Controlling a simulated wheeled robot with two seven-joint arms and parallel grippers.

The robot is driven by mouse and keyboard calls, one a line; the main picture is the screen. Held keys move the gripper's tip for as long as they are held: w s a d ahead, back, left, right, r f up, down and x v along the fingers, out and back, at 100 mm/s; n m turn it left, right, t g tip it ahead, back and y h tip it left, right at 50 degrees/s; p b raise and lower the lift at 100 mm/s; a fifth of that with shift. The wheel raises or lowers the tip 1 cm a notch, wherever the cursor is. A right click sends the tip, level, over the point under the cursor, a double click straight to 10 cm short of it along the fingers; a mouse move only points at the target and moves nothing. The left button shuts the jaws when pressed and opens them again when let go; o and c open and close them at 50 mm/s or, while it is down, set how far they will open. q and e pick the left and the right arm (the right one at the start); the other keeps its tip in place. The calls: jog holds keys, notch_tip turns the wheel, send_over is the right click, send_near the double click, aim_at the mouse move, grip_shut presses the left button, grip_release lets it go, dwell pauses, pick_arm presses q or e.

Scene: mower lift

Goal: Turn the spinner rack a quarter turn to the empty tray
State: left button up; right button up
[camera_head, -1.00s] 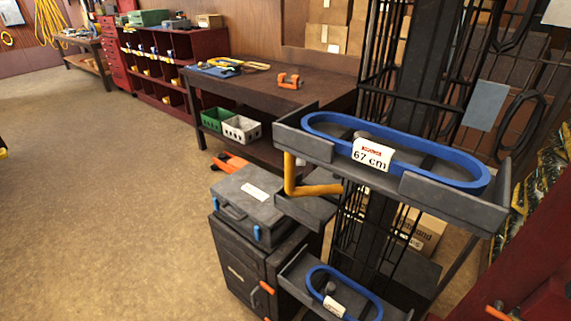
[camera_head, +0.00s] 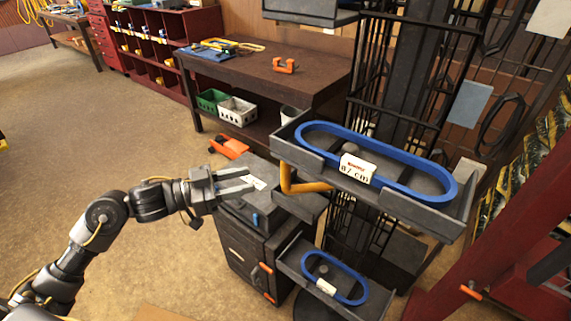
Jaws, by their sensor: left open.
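The spinner rack (camera_head: 400,75) is a black wire column with grey trays at right. Its upper front tray (camera_head: 330,172) holds a blue oval belt (camera_head: 432,158) with a white "67 cm" label. A lower tray (camera_head: 300,268) holds a smaller blue belt (camera_head: 357,290). Another grey tray (camera_head: 312,12) shows at the top edge; its inside is not visible. My left gripper (camera_head: 252,184) is open and empty, left of the yellow handle and apart from it. My right gripper is not in view.
A dark cabinet (camera_head: 243,252) with a grey case on top stands below my left gripper. A brown workbench (camera_head: 300,72) stands behind, with an orange clamp (camera_head: 285,66). A red frame (camera_head: 480,240) is at right.

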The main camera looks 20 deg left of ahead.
aim_at(286, 171)
pick_arm(q)
jog(key=shift+p+x, duration=1.5)
jog(key=shift+x, duration=4)
jog(key=shift+s+r, duration=0.1)
jog(key=shift+s, duration=0.05)
grip_shut()
